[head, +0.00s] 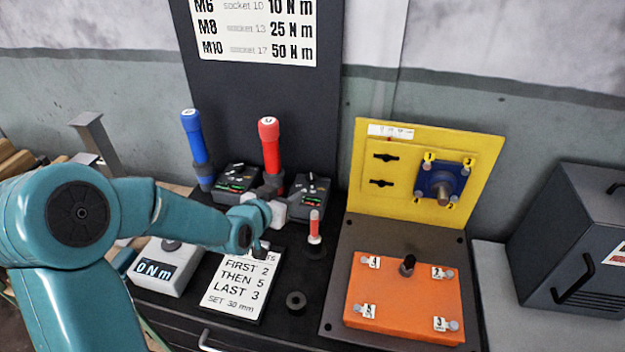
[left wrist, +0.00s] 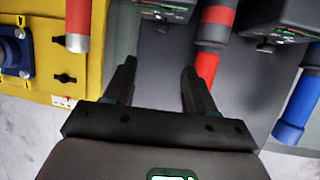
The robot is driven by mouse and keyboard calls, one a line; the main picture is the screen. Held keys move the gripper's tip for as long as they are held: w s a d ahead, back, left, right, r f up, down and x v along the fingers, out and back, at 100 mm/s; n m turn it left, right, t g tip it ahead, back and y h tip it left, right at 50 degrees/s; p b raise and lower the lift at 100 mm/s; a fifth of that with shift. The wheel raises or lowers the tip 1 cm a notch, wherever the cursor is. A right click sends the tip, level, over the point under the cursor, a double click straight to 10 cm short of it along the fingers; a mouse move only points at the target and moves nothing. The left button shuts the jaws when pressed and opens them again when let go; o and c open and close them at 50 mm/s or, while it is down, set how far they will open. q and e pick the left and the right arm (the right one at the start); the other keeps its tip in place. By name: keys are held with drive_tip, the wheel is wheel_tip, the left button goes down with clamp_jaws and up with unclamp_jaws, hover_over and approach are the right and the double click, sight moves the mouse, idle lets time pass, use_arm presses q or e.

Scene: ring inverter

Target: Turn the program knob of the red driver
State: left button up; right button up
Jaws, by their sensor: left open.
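The red driver (head: 270,145) stands upright at the back of the bench. A dark control box (head: 311,196) with a small knob on top (head: 312,181) stands just right of it. In the left wrist view the red driver (left wrist: 207,68) and this box (left wrist: 165,9) with its dark knob (left wrist: 162,25) appear beyond the fingers. My left gripper (left wrist: 158,82) is open with nothing between its fingers, short of the knob. In the head view my wrist hides the red driver's lower part, and the fingers are hard to make out. My right gripper is not in view.
A blue driver (head: 196,140) with its own box (head: 237,180) stands left. A small red-handled tool (head: 314,226) stands upright close to the right of my wrist. The yellow panel (head: 480,170) and orange lid (head: 405,295) are further right. An instruction card (head: 240,282) lies in front.

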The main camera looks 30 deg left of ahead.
sight(311, 176)
use_arm(q)
drive_tip(key=p+x, duration=0.4)
drive_tip(key=x, duration=1.1)
drive_tip(key=shift+w+a+f, duration=0.1)
drive_tip(key=shift+f, duration=0.15)
drive_tip(key=shift+w+a+f, duration=0.15)
drive_tip(key=shift+w, duration=0.1)
